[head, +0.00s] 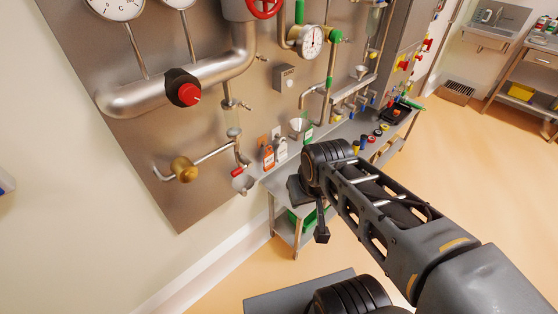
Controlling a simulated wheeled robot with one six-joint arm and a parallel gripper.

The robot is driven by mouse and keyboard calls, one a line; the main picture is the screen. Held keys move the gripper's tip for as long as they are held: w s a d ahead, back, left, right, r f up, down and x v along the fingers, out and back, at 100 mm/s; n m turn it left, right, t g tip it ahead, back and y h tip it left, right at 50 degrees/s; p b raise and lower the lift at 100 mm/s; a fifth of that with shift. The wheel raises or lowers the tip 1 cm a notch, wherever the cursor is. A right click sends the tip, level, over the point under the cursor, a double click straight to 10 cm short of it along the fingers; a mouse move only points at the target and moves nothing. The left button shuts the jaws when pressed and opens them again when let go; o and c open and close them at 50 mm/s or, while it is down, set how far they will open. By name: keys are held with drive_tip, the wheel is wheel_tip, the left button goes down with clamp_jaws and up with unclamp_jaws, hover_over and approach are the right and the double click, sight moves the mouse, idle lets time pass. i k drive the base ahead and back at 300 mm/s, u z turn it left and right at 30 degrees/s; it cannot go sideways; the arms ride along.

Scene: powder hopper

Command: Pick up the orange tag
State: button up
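A small orange patch (276,132), which looks like the orange tag, shows on the metal panel just above the bottles. It is small, and I cannot make out how it is fixed. Below it stands an orange bottle (267,157) with a white label, beside a white-grey bottle (280,149). My gripper (314,213) hangs below my wrist, in front of the shelf, to the right of and below the orange patch and apart from it. Its fingers are dark and partly hidden, so I cannot tell whether they are open. I see nothing held in it.
A metal shelf (261,182) runs along the panel, with a funnel (297,125) and a green tag (308,134) above it. A red-knobbed pipe (184,90) and a brass valve (184,169) stick out at left. Open floor (465,165) lies at right.

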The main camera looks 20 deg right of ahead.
sight(269, 159)
drive_tip(key=k, duration=0.55)
drive_tip(key=u, duration=0.45)
drive_tip(key=i, duration=1.05)
drive_tip(key=z, duration=0.35)
